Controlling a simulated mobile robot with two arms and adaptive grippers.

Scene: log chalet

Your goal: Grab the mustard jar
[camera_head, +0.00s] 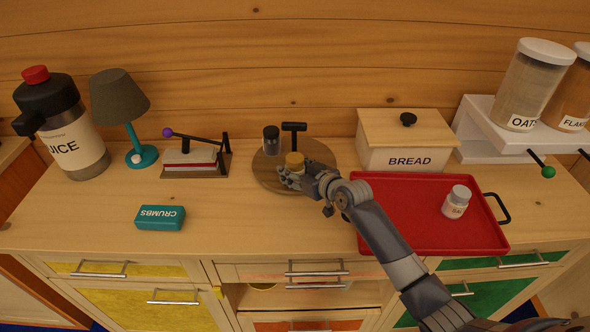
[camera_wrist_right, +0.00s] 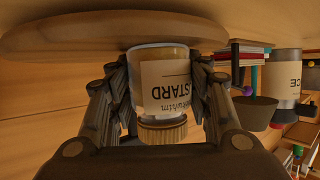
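The mustard jar (camera_head: 294,160) has a tan lid and stands on a round wooden board (camera_head: 264,176) on the counter. In the right wrist view, which is upside down, the jar (camera_wrist_right: 165,85) sits between my right gripper's fingers, its label partly reading "STARD". My right gripper (camera_head: 297,177) reaches in from the front right. Its fingers (camera_wrist_right: 160,95) lie against both sides of the jar and look closed on it. The jar's base appears to be at the board. My left gripper is not in view.
On the board are a dark-lidded jar (camera_head: 271,140) and a black T-shaped handle (camera_head: 294,134). A lamp (camera_head: 119,98) and teal crumbs box (camera_head: 160,217) are left.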

